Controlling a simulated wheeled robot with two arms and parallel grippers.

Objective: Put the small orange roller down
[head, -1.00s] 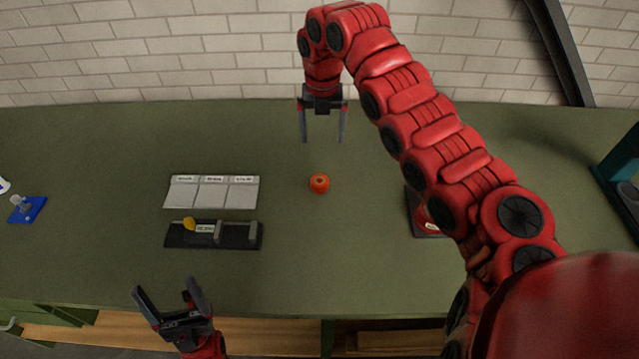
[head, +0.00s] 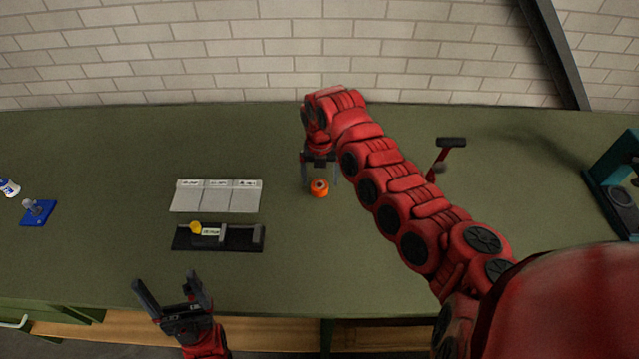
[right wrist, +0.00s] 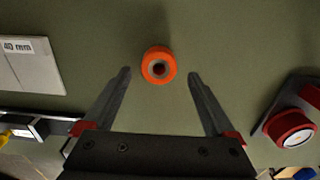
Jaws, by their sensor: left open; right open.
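The small orange roller (head: 319,188) stands on the green bench top, right of the grey tray. In the right wrist view the roller (right wrist: 158,66) shows its ring-shaped end with a dark centre, between and slightly beyond the fingertips. My right gripper (head: 320,178) is open, pointing down just behind the roller in the head view. In the wrist view its fingers (right wrist: 159,75) leave gaps on both sides of the roller. My left gripper (head: 172,282) is open and empty at the bench's front edge.
A grey labelled three-part tray (head: 216,196) and a black gauge fixture (head: 240,238) with a yellow knob lie to the left. A blue-based item (head: 38,214) sits far left, a teal machine (head: 612,180) far right. A red round part (right wrist: 290,128) is right of the gripper.

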